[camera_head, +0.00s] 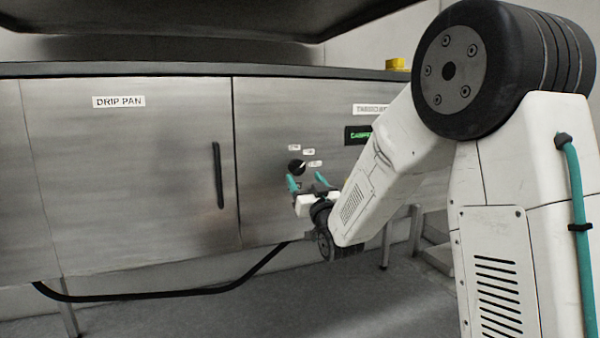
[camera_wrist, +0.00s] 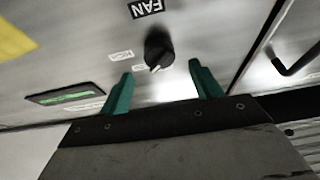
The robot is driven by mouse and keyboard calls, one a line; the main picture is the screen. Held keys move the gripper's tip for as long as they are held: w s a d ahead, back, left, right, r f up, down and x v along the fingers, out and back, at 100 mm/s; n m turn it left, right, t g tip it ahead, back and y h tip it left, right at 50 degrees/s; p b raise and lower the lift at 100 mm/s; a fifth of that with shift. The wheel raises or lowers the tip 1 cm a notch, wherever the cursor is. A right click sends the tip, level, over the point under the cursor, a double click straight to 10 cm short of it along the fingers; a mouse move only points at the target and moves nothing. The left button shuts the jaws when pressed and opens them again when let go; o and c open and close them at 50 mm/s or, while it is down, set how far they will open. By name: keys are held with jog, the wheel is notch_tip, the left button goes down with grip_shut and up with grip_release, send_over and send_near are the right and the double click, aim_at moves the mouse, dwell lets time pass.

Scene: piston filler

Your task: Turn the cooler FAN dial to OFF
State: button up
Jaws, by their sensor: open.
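The FAN dial (camera_head: 297,167) is a round black knob on the steel cabinet front, with small white labels around its upper right side. In the wrist view the dial (camera_wrist: 158,50) shows a pale pointer mark at its lower edge, and a black FAN label (camera_wrist: 146,7) sits beside it. The small labels are too blurred to read. My gripper (camera_head: 307,184) is open, its teal fingers just below the dial. In the wrist view my gripper (camera_wrist: 162,82) has one finger on each side, with the dial beyond the fingertips and apparently apart from them.
A green-lit display (camera_head: 360,134) is right of the dial, partly behind my arm. A DRIP PAN door (camera_head: 130,170) with a black vertical handle (camera_head: 218,175) is to the left. A yellow object (camera_head: 396,64) sits on the cabinet top. A black hose (camera_head: 160,294) hangs below.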

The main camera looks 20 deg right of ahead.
aim_at(298, 168)
jog(key=x, duration=0.4)
jog(key=shift+w+r, duration=0.1)
jog(key=shift+w, duration=0.3)
jog(key=shift+c, duration=0.3)
jog(key=c, duration=0.9)
jog(key=shift+n, duration=0.3)
jog(key=n+y, duration=0.1)
jog(key=n, duration=0.2)
jog(key=n+y, duration=0.2)
jog(key=n, duration=0.1)
jog(key=shift+d+g, duration=0.15)
jog(key=shift+g, duration=0.15)
jog(key=shift+r+n+g+y, duration=0.1)
jog(key=shift+n+g+y, duration=0.45)
jog(key=shift+n, duration=0.95)
jog(key=shift+n+g+y, duration=0.25)
jog(key=shift+n+y, duration=0.6)
jog(key=shift+n, duration=0.65)
